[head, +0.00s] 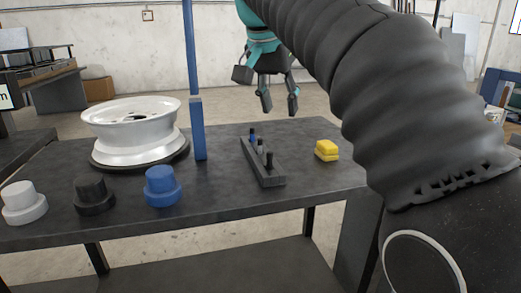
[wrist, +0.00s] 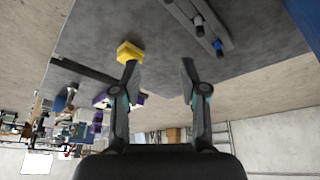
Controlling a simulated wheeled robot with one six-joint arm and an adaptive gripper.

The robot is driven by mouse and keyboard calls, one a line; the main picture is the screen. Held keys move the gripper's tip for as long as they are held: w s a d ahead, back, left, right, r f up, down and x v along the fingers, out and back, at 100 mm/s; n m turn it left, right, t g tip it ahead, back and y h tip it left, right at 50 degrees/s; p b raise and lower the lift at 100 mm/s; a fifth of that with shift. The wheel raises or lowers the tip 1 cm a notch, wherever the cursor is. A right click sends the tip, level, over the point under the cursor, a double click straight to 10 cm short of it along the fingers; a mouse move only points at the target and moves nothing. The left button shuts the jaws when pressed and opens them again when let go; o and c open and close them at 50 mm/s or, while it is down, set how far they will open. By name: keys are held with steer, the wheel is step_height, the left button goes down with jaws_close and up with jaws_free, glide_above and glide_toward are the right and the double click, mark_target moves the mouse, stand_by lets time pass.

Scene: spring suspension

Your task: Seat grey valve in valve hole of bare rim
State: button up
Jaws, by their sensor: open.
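A dark rack (head: 263,175) stands on the table with small upright valves. In the head view a blue one is at the far end, one that looks grey (head: 260,147) is in the middle, and a dark one is at the near end. In the wrist view, a valve with a dark tip (wrist: 198,27) and the blue valve (wrist: 218,47) show at the top; the third is out of frame. The bare white rim (head: 132,125) lies on a dark round base; its valve hole cannot be made out. My gripper (head: 279,102) is open and empty, above and beyond the rack. Its spread fingers (wrist: 159,72) frame the wrist view.
A blue post (head: 194,90) stands between the rim and the rack. A yellow block (head: 326,150) sits right of the rack. White (head: 24,203), black (head: 93,195) and blue (head: 162,187) stepped cylinders line the table's front left. The tabletop between post and rack is clear.

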steer(key=m, duration=0.2)
glide_toward(260, 139)
step_height(260, 139, up, 3)
steer(key=shift+h, duration=0.3)
steer(key=b+x, duration=0.1)
steer(key=x, duration=0.1)
steer(key=b+x, duration=0.1)
steer(key=x, duration=0.2)
steer(key=b+x, duration=0.1)
steer(key=x, duration=0.1)
steer(key=shift+s+a+f, duration=0.15)
steer(key=shift+a+f, duration=0.15)
steer(key=shift+f, duration=0.25)
steer(key=shift+a+b+x, duration=0.2)
steer(key=shift+b+x, duration=0.7)
steer(key=shift+x, duration=1.75)
steer(key=shift+s+f, duration=0.1)
jaws_close()
